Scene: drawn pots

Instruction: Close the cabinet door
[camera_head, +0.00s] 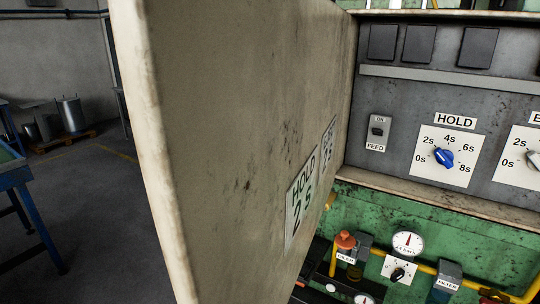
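The cabinet door (230,130) is a large cream, stained panel that stands open, with its free edge close to me at the left and its far edge beside the cabinet. A label reading "HOLD 2 S" (299,200) is on it, with a second label partly seen behind. The cabinet (400,92) shows a grey control panel inside, with a blue HOLD knob (443,158) and a FEED switch (377,130). Neither of my grippers is in view.
Below the panel, a green recess holds a gauge (408,243), yellow pipes and filters. At the left are a blue table (16,178) and metal cans (72,114) on a pallet. The floor (100,220) left of the door is clear.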

